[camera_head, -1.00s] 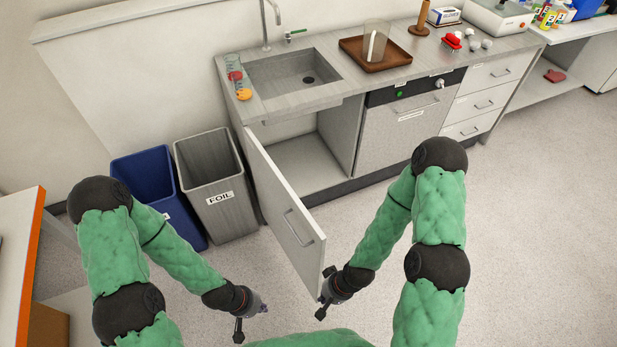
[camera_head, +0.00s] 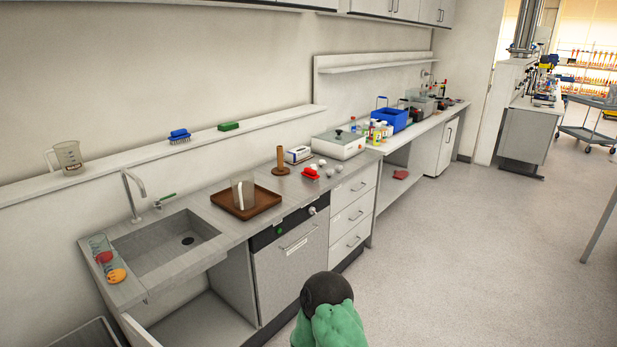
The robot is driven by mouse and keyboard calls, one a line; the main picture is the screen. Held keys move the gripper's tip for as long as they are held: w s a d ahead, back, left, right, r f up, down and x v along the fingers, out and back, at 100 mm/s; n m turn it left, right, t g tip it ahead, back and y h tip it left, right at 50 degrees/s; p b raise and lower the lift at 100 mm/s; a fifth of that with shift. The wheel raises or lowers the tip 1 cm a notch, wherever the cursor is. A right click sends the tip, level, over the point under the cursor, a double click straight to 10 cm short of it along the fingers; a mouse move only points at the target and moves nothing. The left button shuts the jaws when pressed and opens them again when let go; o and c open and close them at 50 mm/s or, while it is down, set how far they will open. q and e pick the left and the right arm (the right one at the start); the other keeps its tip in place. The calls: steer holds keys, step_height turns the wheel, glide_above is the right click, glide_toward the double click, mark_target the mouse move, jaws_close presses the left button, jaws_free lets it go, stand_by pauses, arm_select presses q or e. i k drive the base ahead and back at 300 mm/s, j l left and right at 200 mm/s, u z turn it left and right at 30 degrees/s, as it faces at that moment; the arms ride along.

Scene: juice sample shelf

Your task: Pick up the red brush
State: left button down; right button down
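The red brush (camera_head: 311,173) lies on the grey counter, right of the brown tray and near the counter's front edge above the drawers. Small pale round items lie beside it on the right. Only a green and black part of one of my arms shows at the bottom middle, well in front of and below the counter. Neither gripper is in view.
The brown tray (camera_head: 262,205) holds a clear beaker (camera_head: 243,193). A blue brush (camera_head: 180,136) and green brush (camera_head: 229,126) sit on the wall shelf.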

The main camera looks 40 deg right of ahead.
mark_target(310, 175)
steer(key=l+u, duration=0.1)
steer(key=l, duration=0.4)
steer(key=k+l, duration=0.15)
steer(key=l, duration=0.35)
steer(key=l+u, duration=0.15)
steer(key=l, duration=0.3)
steer(key=k+l, duration=0.15)
steer(key=l, duration=0.35)
steer(key=u, duration=0.05)
